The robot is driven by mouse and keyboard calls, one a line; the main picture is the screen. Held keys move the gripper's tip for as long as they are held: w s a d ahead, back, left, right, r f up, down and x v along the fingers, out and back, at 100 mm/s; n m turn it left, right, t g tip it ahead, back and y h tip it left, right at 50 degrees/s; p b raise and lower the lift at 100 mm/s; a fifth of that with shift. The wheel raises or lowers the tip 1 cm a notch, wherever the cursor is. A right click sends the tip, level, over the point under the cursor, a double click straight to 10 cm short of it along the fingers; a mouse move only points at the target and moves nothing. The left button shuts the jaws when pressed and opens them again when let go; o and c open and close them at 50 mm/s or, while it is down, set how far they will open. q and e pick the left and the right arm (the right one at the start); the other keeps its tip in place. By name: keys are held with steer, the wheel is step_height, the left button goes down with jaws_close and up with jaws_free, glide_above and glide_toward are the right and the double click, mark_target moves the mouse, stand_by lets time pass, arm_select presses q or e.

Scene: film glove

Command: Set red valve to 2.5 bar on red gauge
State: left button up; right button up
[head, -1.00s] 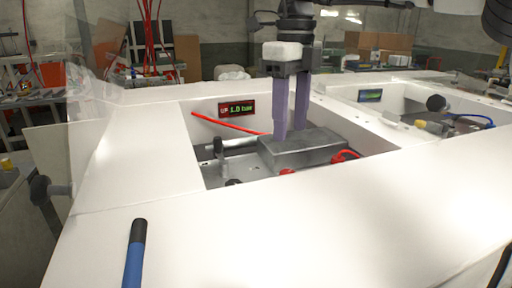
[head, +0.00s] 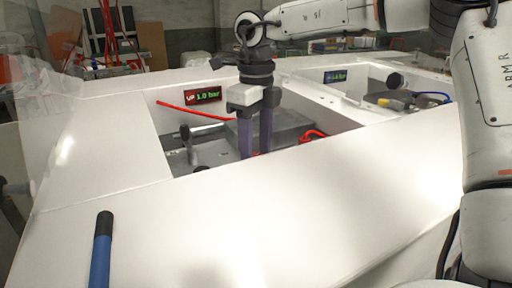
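The red gauge (head: 202,95) is a small lit display on the back wall of the left recess. It reads 1.0 bar. My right gripper (head: 255,152) comes down into this recess in front of a grey metal block (head: 285,126). Its two purple fingers point down and stand apart, so it looks open. A small bit of red shows at the fingertips. It may be the red valve, but the fingers mostly hide it, and I cannot tell whether they touch it. My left gripper is not in view.
A red hose (head: 190,110) runs along the recess, and another red hose (head: 312,135) lies right of the fingers. A dark-knobbed lever (head: 186,135) stands at left. A blue-handled rod (head: 102,250) is in front.

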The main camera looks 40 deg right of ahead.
steer(key=c, duration=1.1)
steer(key=shift+o, duration=0.3)
steer(key=shift+m, duration=0.3)
steer(key=shift+m+b, duration=0.45)
steer(key=shift+m, duration=0.05)
steer(key=m+b, duration=0.2)
steer(key=m, duration=0.7)
steer(key=shift+m, duration=0.4)
steer(key=m, duration=0.6)
steer(key=shift+b, duration=0.3)
steer(key=shift+m, duration=0.3)
